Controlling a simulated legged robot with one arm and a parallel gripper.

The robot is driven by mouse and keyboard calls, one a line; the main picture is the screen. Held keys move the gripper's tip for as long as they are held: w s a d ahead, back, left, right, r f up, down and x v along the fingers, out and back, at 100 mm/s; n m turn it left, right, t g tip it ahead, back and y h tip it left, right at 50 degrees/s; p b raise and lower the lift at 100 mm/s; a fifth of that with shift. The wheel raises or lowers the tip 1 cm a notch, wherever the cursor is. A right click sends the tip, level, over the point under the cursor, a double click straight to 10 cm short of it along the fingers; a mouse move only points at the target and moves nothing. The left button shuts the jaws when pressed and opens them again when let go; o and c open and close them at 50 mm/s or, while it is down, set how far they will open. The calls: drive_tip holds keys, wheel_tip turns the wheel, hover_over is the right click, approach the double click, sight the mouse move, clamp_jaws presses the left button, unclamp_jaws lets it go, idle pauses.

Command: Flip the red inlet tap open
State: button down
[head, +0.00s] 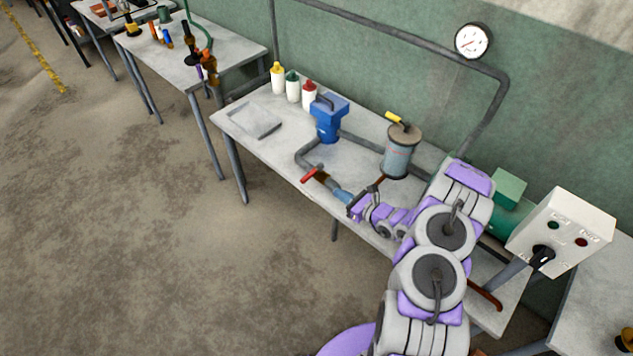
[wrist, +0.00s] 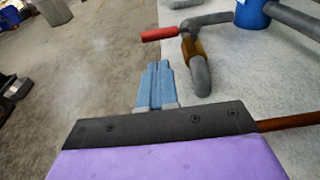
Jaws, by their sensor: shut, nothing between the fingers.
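The red inlet tap (head: 312,175) is a red lever handle on a grey pipe (head: 304,157) with a brass-coloured body, near the table's front edge. In the wrist view the red handle (wrist: 160,34) points left from the brass body (wrist: 192,47), out past the table edge. My gripper (head: 340,193) has blue fingers and is shut and empty. In the wrist view my fingertips (wrist: 157,66) are below the handle in the picture, with a visible gap between them. The tap's far side is hidden.
On the table (head: 262,155) stand a blue pump-like unit (head: 328,118), a grey cylinder with a yellow handle (head: 398,155), several bottles (head: 293,86) and a flat tray (head: 254,121). A control box (head: 562,232) stands right.

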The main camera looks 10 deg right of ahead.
sight(312, 175)
drive_tip(key=b+x, duration=0.2)
drive_tip(key=x, duration=0.9)
drive_tip(key=shift+w+a+f, duration=0.15)
drive_tip(key=shift+w+a, duration=0.05)
drive_tip(key=shift+w, duration=0.05)
drive_tip(key=shift+d, duration=0.1)
drive_tip(key=shift+w+m, duration=0.1)
drive_tip(key=shift+m, duration=0.2)
